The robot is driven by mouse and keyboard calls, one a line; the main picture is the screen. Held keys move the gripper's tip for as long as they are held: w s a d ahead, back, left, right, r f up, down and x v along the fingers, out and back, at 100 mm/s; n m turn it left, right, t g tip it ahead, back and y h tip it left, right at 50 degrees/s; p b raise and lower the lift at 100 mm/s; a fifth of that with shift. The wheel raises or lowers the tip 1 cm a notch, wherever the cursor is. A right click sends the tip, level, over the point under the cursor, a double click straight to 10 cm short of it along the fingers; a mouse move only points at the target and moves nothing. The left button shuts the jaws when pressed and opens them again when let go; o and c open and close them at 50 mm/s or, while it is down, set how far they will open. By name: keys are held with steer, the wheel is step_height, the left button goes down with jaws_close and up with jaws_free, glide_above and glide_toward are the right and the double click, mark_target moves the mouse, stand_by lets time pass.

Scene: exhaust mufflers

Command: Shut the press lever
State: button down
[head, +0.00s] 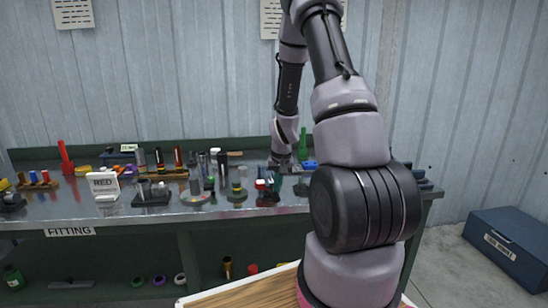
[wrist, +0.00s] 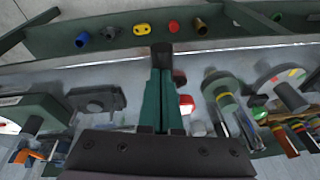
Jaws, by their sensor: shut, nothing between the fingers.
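My gripper (head: 281,166) is low over the right part of the fitting bench (head: 130,207) in the head view, partly merged with the clutter around it. In the wrist view its two narrow green fingers (wrist: 160,100) lie together with nothing between them, and a dark block (wrist: 161,55) shows at their far end. A small red-and-white part (wrist: 186,103) shows just right of the fingers. In the head view small red parts (head: 261,185) stand just left of and in front of my gripper. I cannot tell which part is the press lever or how it stands.
A green bottle-like object (head: 302,145) stands right of my gripper. A blue box (head: 510,247) is on the floor. In the wrist view a dark-based part (wrist: 98,99) lies left of the fingers.

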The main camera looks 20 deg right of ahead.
steer(key=r, duration=0.4)
steer(key=shift+s+d, duration=0.15)
steer(key=shift+d, duration=0.2)
steer(key=s+a+r, duration=0.2)
steer(key=s, duration=0.8)
steer(key=s+a+r+t, duration=0.1)
steer(key=a+r, duration=0.2)
steer(key=r, duration=0.6)
steer(key=s+a+r+t, duration=0.1)
steer(key=a+r, duration=0.2)
steer(key=r, duration=0.5)
steer(key=s+a+r+t+y, duration=0.1)
steer(key=s+a+r, duration=0.1)
steer(key=s+r, duration=0.4)
steer(key=s+a+r+n+t+y, duration=0.1)
steer(key=s+a+r, duration=0.2)
steer(key=s+r, duration=0.2)
step_height(320, 180, up, 2)
steer(key=shift+s+a, duration=0.25)
steer(key=shift+s, duration=0.1)
